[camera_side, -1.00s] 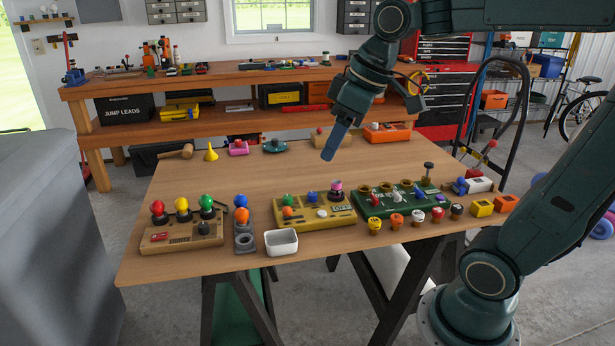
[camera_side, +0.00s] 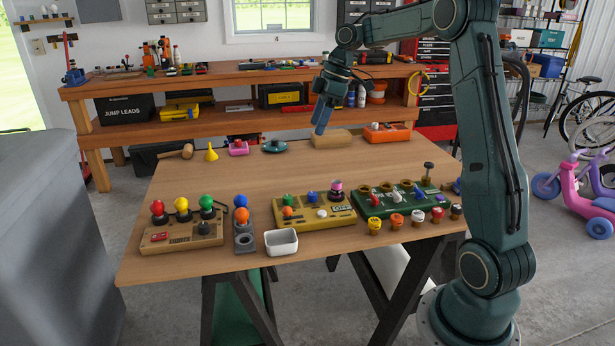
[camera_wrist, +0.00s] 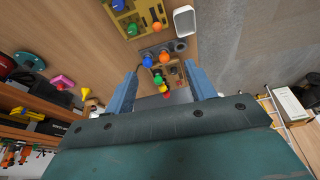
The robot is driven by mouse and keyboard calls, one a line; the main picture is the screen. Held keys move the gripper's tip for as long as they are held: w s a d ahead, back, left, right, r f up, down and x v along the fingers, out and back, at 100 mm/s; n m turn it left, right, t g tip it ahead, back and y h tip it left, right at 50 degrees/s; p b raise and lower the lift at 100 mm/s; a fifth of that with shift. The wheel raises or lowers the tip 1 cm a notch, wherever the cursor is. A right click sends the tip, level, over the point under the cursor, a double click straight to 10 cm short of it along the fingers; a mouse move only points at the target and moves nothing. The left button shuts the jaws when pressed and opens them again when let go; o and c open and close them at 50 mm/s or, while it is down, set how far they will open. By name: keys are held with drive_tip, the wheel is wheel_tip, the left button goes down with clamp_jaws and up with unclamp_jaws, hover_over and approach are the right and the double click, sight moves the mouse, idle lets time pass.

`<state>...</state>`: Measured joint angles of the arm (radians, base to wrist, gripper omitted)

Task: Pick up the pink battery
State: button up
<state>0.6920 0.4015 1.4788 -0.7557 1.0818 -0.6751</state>
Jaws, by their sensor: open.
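Two pink things show, and I cannot tell which is a battery. My gripper (camera_side: 318,131) points down above the back middle of the table, apart from both. In the wrist view my gripper (camera_wrist: 162,76) is open, its blue fingers wide apart with nothing held.
A wooden block (camera_side: 332,139) is close to my gripper. The middle of the table (camera_side: 240,180) is bare.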

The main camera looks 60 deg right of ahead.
drive_tip(key=d+f+n, duration=0.2)
drive_tip(key=d+f, duration=0.4)
drive_tip(key=d, duration=0.4)
drive_tip(key=n+y, duration=0.1)
approach(338, 181)
drive_tip(key=r, duration=0.1)
drive_tip(key=d+r, duration=0.1)
drive_tip(key=shift+d+r+g, duration=0.1)
drive_tip(key=shift+r+g, duration=0.2)
drive_tip(key=shift+f, duration=0.1)
drive_tip(key=shift+x, duration=4.25)
drive_tip(key=shift+a, duration=0.2)
drive_tip(key=shift+x, duration=2.5)
drive_tip(key=shift+a, duration=0.15)
